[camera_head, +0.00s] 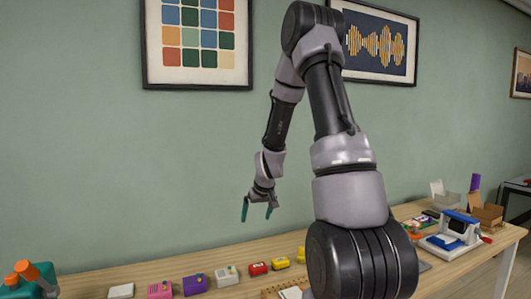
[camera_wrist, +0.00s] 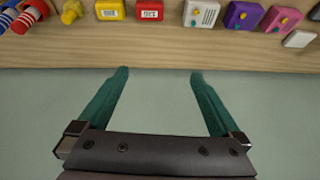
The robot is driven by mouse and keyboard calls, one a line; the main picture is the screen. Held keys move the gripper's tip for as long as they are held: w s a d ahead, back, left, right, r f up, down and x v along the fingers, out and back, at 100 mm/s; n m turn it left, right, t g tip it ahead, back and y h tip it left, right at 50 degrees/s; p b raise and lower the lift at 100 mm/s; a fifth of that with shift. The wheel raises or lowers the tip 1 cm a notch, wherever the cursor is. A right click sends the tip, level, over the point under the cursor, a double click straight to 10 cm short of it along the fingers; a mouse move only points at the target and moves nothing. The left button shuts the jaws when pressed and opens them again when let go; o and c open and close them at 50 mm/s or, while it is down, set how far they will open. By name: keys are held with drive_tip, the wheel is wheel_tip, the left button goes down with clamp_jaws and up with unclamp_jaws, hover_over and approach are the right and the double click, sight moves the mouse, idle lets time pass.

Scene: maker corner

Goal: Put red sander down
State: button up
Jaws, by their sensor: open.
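A small red block with a pale label (camera_head: 258,268) sits on the wooden table, between a yellow block and a white one. It also shows at the top of the wrist view (camera_wrist: 150,11), partly cut by the frame edge. I cannot tell for sure that it is the red sander. My gripper (camera_head: 257,215), with teal fingers, is open and empty. It hangs above the row of blocks, near the wall. In the wrist view the fingers (camera_wrist: 157,73) are wide apart, with only the green wall between them.
The row on the table (camera_wrist: 240,52) also holds a yellow block (camera_head: 280,263), a white block (camera_head: 227,275), a purple block (camera_head: 195,284) and a pink block (camera_head: 160,289). A blue-and-white machine (camera_head: 453,233) stands at the right. Orange-and-teal things (camera_head: 32,272) are at the left.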

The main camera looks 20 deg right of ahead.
drive_tip(key=s+a+r+m, duration=0.1)
drive_tip(key=s+a+r, duration=0.1)
drive_tip(key=s+r, duration=0.35)
drive_tip(key=s+a+r+t, duration=0.1)
drive_tip(key=s+r, duration=0.1)
drive_tip(key=r, duration=0.6)
drive_tip(key=s+a+r+m, duration=0.1)
drive_tip(key=s+a+r, duration=0.15)
drive_tip(key=r, duration=0.45)
drive_tip(key=s+a+r+y, duration=0.1)
drive_tip(key=s+r, duration=0.3)
drive_tip(key=s, duration=0.4)
drive_tip(key=s+a+r+m, duration=0.1)
drive_tip(key=s+r, duration=0.3)
drive_tip(key=s, duration=0.5)
drive_tip(key=shift+a+r+m+t+y, duration=0.15)
drive_tip(key=shift+a+m+t+y, duration=0.15)
drive_tip(key=shift+t+y, duration=0.1)
